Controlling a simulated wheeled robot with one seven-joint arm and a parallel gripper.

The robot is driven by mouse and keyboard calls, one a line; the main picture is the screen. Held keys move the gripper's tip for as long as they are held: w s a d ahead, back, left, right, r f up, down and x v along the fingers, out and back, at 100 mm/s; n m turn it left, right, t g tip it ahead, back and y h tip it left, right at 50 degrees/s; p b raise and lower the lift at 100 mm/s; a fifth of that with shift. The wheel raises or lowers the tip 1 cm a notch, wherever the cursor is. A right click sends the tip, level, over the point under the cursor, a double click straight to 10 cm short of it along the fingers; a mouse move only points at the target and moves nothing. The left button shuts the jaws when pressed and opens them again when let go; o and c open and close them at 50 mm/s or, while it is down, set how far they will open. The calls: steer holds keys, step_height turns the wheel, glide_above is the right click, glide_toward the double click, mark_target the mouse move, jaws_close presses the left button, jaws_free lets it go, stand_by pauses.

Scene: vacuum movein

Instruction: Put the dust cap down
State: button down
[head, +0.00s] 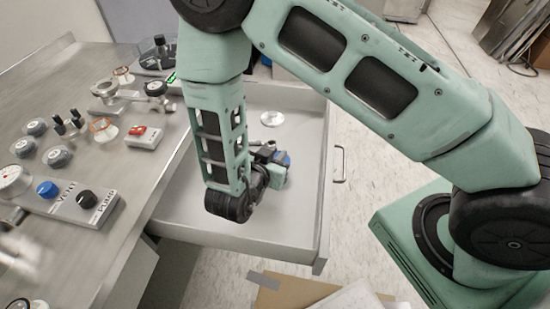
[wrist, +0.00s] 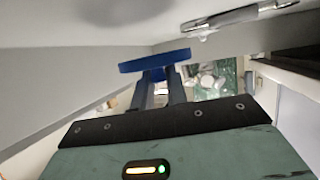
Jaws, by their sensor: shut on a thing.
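The dust cap is a flat blue disc (wrist: 155,61), seen nearly edge-on at my fingertips in the wrist view. My gripper (wrist: 161,76) is shut on it, with the two dark fingers close together. In the head view my gripper (head: 270,154) is over the right part of an open drawer (head: 185,210), and a bit of the blue cap (head: 286,160) shows just beyond it. The arm hides part of the drawer floor. I cannot tell whether the cap touches the drawer.
A round pale metal disc (head: 271,118) lies in the back of the drawer. The drawer handle (head: 339,164) is on its right side. The metal bench (head: 60,95) at left carries valves, gauges and a red-switch box (head: 144,137). The drawer's front area looks clear.

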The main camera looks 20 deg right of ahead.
steer(key=shift+f, duration=0.55)
steer(key=shift+f, duration=0.1)
steer(key=shift+f+b, duration=0.3)
steer(key=shift+f, duration=0.25)
steer(key=c, duration=1.4)
jaws_free()
steer(key=shift+s+f, duration=0.1)
steer(key=shift+r, duration=0.25)
steer(key=v, duration=0.4)
steer(key=r+v, duration=0.1)
steer(key=v, duration=0.2)
steer(key=shift+a+r, duration=0.1)
steer(key=shift+a, duration=0.1)
